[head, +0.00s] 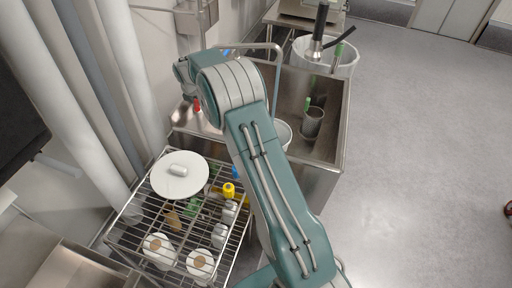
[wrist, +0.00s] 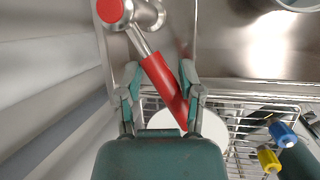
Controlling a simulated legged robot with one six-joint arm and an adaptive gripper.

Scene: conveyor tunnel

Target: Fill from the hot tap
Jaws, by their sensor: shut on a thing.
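The hot tap has a red-sleeved lever (wrist: 160,75) on a shiny metal body (wrist: 150,14) with a red round cap beside it. My gripper (wrist: 162,88) has one finger on each side of the red lever and is shut on it. In the head view the tap's red part (head: 197,105) shows at the sink's left end, and my arm hides most of the gripper. A thin metal spout (head: 262,46) arches over the steel sink (head: 338,140). A metal cup (head: 313,122) stands in the basin, and a white round container (head: 282,134) is partly behind my arm. No water flow can be made out.
A wire rack (head: 125,236) left of my arm holds a white round lid (head: 180,176), several bottles and paper rolls (head: 160,248). Pipes (head: 100,70) run along the left wall.

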